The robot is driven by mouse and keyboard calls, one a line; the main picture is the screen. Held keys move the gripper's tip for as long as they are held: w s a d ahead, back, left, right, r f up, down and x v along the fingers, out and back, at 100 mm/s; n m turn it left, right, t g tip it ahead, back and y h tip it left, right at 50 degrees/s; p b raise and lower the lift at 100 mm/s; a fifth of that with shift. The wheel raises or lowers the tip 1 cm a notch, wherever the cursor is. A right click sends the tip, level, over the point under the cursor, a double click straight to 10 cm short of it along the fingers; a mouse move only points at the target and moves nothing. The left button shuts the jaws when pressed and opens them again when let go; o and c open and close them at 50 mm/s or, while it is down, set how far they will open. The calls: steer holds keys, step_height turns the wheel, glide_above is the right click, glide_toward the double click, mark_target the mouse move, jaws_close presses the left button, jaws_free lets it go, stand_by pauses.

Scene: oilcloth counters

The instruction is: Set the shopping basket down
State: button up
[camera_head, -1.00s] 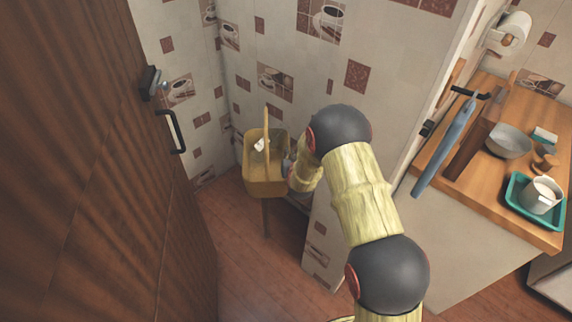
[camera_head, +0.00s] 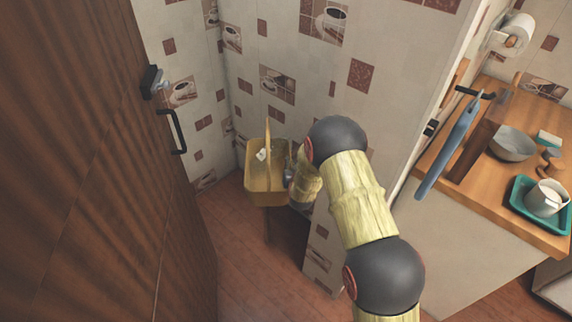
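The yellow shopping basket (camera_head: 265,196) is upright in the head view, in the wall corner beyond the door, with its tall handle standing up. A small white item (camera_head: 262,155) shows in it. My gripper (camera_head: 288,177) is at the basket's right side, small and partly hidden by my arm. The fingers are not clear, so I cannot tell whether they are closed on the basket. A thin leg-like support (camera_head: 268,226) shows below the basket. Whether the basket rests on it is unclear.
A brown wooden door (camera_head: 90,160) with a black handle fills the left. A wall end (camera_head: 322,245) stands just right of the basket, beside my arm. A wooden counter (camera_head: 492,205) at the right holds a grey bowl (camera_head: 512,147) and a teal tray (camera_head: 519,203). Floor in front is clear.

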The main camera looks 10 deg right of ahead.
steer(key=shift+o, duration=1.3)
steer(key=shift+r, duration=0.25)
steer(key=p+v, duration=0.4)
steer(key=v, duration=0.8)
steer(key=s+a+r+g+y, duration=0.1)
steer(key=s+r, duration=0.3)
steer(key=r, duration=0.4)
steer(key=s+r+n+g, duration=0.15)
steer(key=s+r, duration=0.25)
steer(key=r, duration=0.4)
steer(key=s+a+r+g+y, duration=0.1)
steer(key=s+r+g, duration=0.15)
steer(key=r, duration=0.55)
steer(key=s+r+g, duration=0.1)
steer(key=s+r, duration=0.2)
steer(key=s, duration=0.7)
steer(key=s+d+r+g, duration=0.1)
steer(key=s+r, duration=0.2)
steer(key=s, duration=0.7)
steer(key=s+d+r, duration=0.1)
steer(key=s+r, duration=0.2)
steer(key=s, duration=0.7)
steer(key=shift+s+d+g, duration=0.2)
steer(key=shift+g, duration=0.2)
